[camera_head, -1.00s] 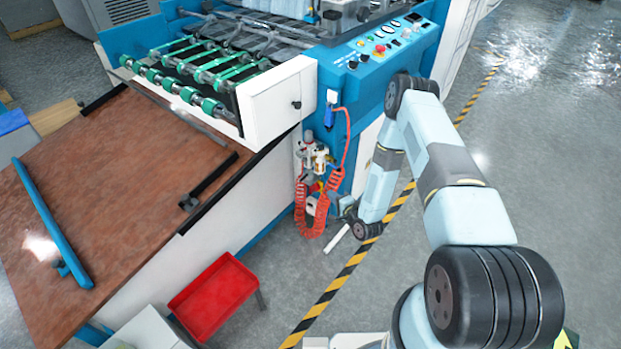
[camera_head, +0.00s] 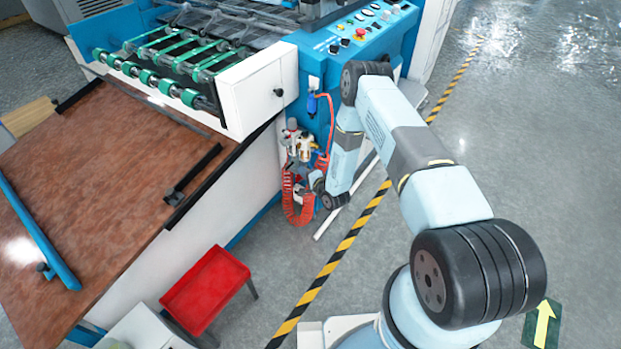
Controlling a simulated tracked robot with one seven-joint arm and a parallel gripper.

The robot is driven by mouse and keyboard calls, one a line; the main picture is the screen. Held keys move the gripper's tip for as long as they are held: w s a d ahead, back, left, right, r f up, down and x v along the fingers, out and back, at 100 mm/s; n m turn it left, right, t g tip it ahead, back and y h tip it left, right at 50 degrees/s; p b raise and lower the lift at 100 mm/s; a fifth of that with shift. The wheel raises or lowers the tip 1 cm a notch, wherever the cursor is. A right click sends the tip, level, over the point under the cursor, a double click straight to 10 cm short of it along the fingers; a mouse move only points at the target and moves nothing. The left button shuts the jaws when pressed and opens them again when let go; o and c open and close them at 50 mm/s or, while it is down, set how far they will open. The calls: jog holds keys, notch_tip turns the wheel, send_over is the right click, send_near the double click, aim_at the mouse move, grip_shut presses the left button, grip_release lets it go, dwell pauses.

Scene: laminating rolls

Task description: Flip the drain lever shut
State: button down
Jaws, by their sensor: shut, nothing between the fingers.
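The air unit (camera_head: 301,143) with its valve and filter parts is mounted on the side of the blue and white laminating machine, above a coiled red hose. The drain lever is too small to make out among these parts. My gripper (camera_head: 313,181) is at the lower right of the unit, beside the red hose (camera_head: 288,200). It is mostly hidden by my own wrist and looks small here. It is shut and empty. I cannot tell whether it touches any part of the unit.
The laminating machine (camera_head: 345,50) has a control panel and green rollers. A brown table (camera_head: 110,170) stands at the left. A red tray (camera_head: 205,288) on legs stands in front. Yellow-black tape (camera_head: 345,245) crosses the open grey floor at the right.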

jog(key=shift+x, duration=2.3)
